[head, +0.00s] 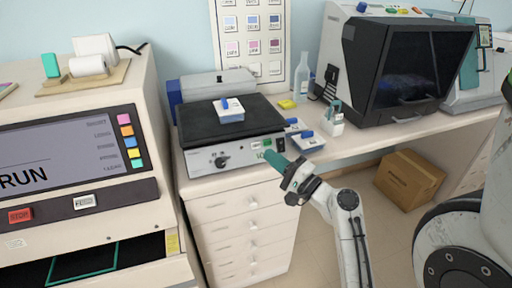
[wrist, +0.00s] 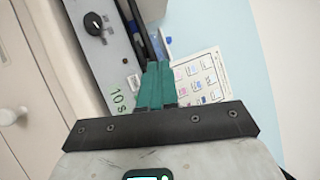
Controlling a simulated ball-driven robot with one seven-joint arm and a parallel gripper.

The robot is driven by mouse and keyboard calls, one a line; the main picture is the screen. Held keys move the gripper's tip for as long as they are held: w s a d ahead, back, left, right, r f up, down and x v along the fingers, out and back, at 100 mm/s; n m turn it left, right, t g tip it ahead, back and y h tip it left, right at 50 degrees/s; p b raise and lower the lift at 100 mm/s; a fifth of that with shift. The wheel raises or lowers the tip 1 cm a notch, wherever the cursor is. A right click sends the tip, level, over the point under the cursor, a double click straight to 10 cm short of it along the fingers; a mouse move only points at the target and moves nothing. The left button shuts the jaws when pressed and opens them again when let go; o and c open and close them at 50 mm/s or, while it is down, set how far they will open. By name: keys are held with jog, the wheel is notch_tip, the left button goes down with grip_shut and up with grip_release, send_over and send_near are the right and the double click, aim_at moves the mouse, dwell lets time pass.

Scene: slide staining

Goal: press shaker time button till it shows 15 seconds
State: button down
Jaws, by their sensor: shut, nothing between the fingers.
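The shaker (head: 205,160) stands on the bench, with a black platform on top and a grey front panel with a dark knob (head: 221,161). The knob also shows in the wrist view (wrist: 95,24). In the wrist view the green display on the panel (wrist: 118,101) reads "10s". A small pale patch (wrist: 133,83), possibly the button, lies beside the display, close to the fingers. My gripper (head: 270,158) has teal fingers, shut and empty, at the right end of the front panel. The fingers also show in the wrist view (wrist: 158,68). I cannot tell whether they touch the panel.
A blue-clipped white box (head: 229,113) sits on the platform. Similar small containers (head: 308,141) and a white holder (head: 332,122) stand right of the shaker. A dark-windowed cabinet (head: 400,65) is further right. A large machine with a "RUN" screen (head: 55,160) stands left.

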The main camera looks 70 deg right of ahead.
aim_at(256, 145)
jog(key=shift+w+d+f+b, duration=0.55)
jog(key=shift+w+d, duration=0.35)
jog(key=shift+d, duration=0.15)
jog(key=shift+w+d+f+b, duration=0.55)
jog(key=shift+w+d, duration=0.35)
jog(key=shift+d, duration=0.1)
jog(key=shift+w+d+f+b, duration=0.45)
jog(key=shift+w+d+f, duration=0.1)
jog(key=shift+w+d, duration=0.45)
jog(key=shift+s, duration=0.1)
jog(key=shift+w+d+f+b, duration=0.15)
jog(key=shift+w+d+b, duration=0.1)
jog(key=shift+d+b, duration=0.1)
jog(key=shift+w+d+f, duration=0.15)
jog(key=shift+w+d, duration=0.05)
dwell(0.7)
dwell(0.3)
jog(key=shift+s+a+r, duration=0.35)
jog(key=shift+s+a, duration=0.15)
